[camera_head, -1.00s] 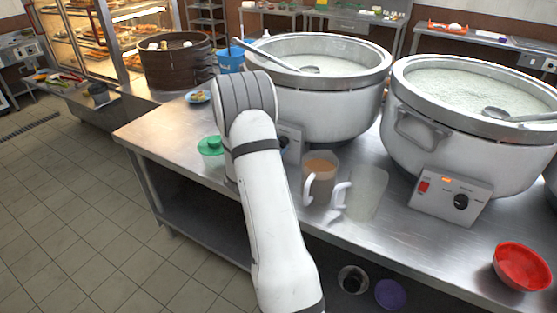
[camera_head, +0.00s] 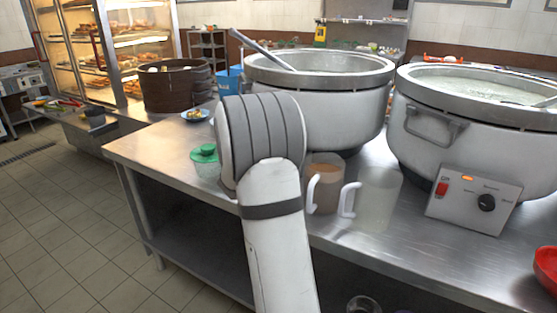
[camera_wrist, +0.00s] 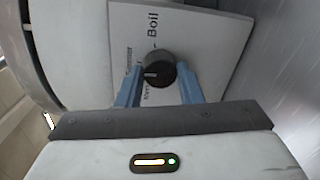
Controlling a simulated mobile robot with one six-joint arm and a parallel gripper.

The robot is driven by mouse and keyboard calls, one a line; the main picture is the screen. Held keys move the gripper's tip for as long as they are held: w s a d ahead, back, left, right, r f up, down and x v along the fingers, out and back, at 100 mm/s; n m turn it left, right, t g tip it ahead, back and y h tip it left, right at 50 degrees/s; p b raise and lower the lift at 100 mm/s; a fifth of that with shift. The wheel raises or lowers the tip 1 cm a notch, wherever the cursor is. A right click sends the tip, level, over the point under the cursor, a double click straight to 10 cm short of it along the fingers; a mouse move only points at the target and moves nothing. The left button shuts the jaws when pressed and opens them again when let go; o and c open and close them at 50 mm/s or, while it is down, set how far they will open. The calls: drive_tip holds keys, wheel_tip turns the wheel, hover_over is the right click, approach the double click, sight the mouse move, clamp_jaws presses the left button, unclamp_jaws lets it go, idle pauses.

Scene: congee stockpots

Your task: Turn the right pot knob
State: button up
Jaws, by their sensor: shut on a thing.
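In the wrist view, my gripper (camera_wrist: 160,80) has its two blue fingers on either side of a black knob (camera_wrist: 158,68) and is shut on it. The knob sits on a pale control panel (camera_wrist: 190,35) with "Boil" and other labels; a light mark shows on its left part. In the head view, my arm hides the gripper and the front of the left pot (camera_head: 335,115). The right pot (camera_head: 440,150) has a control box with a red switch, a lit orange lamp and a black knob (camera_head: 486,203); no gripper is at that knob.
A brown-filled jug (camera_head: 324,185) and a clear jug (camera_head: 380,200) stand on the steel counter (camera_head: 150,150) right of my arm. A green-lidded container (camera_head: 205,160) stands left of it. A red bowl (camera_head: 546,268) is at the right edge.

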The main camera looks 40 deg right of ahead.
idle(0.4)
drive_tip(key=o, duration=1)
drive_tip(key=v, duration=0.8)
